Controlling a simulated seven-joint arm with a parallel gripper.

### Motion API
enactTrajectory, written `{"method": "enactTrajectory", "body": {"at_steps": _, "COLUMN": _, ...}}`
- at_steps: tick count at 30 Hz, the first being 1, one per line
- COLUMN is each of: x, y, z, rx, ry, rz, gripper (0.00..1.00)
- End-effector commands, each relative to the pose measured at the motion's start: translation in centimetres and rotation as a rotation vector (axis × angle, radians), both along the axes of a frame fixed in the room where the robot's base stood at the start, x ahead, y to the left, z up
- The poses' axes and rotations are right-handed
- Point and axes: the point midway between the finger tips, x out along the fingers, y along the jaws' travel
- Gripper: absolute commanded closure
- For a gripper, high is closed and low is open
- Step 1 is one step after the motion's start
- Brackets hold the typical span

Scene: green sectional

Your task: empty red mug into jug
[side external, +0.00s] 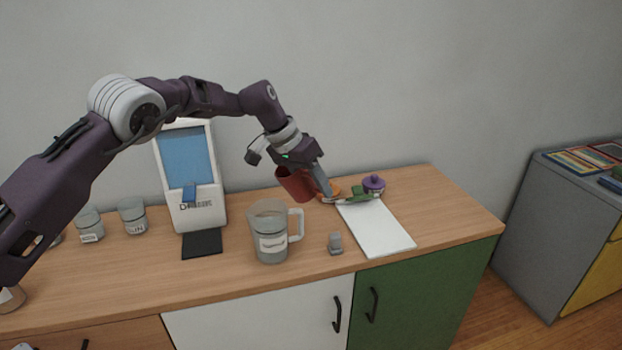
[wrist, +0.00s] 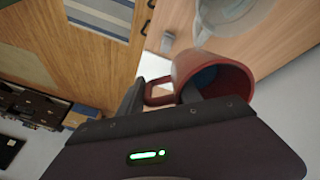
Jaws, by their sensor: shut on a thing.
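The red mug (side external: 295,184) hangs in the air, tilted, behind and slightly right of the jug. My gripper (side external: 322,190) is shut on the red mug at its handle side. In the wrist view the mug (wrist: 212,75) shows its open mouth and a dark bluish inside; I cannot tell what it contains. Part of the jug also shows at the top of the wrist view (wrist: 230,15).
A small grey object (side external: 335,244) stands right of the jug. A white dispenser with a blue screen (side external: 188,175) and labelled glass jars (side external: 132,215) stand to the left.

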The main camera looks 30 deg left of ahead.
Motion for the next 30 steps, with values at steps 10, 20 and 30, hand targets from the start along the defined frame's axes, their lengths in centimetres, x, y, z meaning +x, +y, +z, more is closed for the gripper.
{"method": "enactTrajectory", "body": {"at_steps": 10, "x": 0.0, "y": 0.0, "z": -1.5, "rx": -0.199, "ry": -0.176, "rz": 0.011, "gripper": 1.0}}
{"method": "enactTrajectory", "body": {"at_steps": 20, "x": -0.4, "y": 0.3, "z": -0.1, "rx": -0.415, "ry": -0.381, "rz": 0.006, "gripper": 1.0}}
{"method": "enactTrajectory", "body": {"at_steps": 30, "x": -1.4, "y": 1.5, "z": 2.5, "rx": -0.686, "ry": -0.647, "rz": 0.004, "gripper": 1.0}}
